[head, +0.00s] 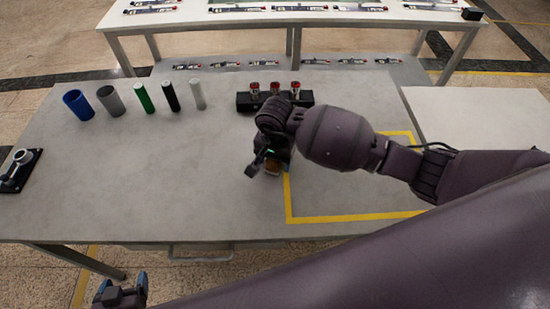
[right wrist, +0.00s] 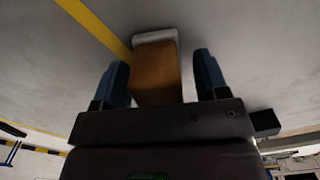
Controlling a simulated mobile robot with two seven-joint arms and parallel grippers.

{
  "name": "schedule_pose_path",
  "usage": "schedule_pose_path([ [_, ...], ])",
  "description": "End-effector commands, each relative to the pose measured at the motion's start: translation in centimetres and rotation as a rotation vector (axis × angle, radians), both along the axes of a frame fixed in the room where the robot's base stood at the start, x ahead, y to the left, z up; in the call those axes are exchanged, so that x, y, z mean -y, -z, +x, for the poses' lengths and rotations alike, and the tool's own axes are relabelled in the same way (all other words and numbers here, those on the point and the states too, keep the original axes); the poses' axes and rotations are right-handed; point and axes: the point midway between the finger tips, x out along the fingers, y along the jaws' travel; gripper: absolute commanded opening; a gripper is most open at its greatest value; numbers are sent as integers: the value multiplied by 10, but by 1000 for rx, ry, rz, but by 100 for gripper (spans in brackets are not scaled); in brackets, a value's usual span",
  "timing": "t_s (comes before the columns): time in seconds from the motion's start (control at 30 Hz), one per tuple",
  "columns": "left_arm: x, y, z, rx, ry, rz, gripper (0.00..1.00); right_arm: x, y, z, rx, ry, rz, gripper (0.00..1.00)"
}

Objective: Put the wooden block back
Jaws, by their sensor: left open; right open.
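The wooden block (right wrist: 157,75) is brown with a pale grey end. In the right wrist view it stands between the two blue fingers of my right gripper (right wrist: 165,78), with a gap on the right side and a small one on the left. In the head view my right gripper (head: 268,165) is low over the table, by the left edge of the yellow outline, and the block (head: 272,169) is mostly hidden under it. My right gripper is open. My left gripper (head: 121,287) is open and empty, in front of the table's front edge at the lower left.
On the table (head: 180,170), a blue cup (head: 78,105), a grey cup (head: 111,101) and several cylinders (head: 145,98) stand at the back left. A black rack (head: 247,102) with red-topped parts is behind my right gripper. A black fixture (head: 18,172) sits at the left edge.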

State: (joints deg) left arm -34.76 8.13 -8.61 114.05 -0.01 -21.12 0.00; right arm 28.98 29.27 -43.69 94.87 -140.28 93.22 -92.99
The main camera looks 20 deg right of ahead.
Motion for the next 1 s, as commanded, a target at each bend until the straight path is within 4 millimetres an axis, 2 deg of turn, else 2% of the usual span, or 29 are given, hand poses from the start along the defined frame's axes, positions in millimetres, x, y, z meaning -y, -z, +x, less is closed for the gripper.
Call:
schedule_pose_path([
  [0.17, 0, -3, 1, 2, 0, 0, 74, 0, -3, 0, 0, 1, 0, 67],
  [0.27, 0, -5, 1, 5, 0, 0, 74, 1, -12, 1, 2, -1, 0, 67],
  [0.7, 1, -8, 6, 14, 3, 0, 74, 1, -93, 1, 4, -2, -2, 67],
  [0.83, 1, -8, 6, 15, 3, 1, 74, 0, -110, 0, 2, -2, -1, 67],
  [1.0, 1, -8, 6, 14, 3, 1, 74, 0, -121, 0, 0, -1, 0, 67],
])
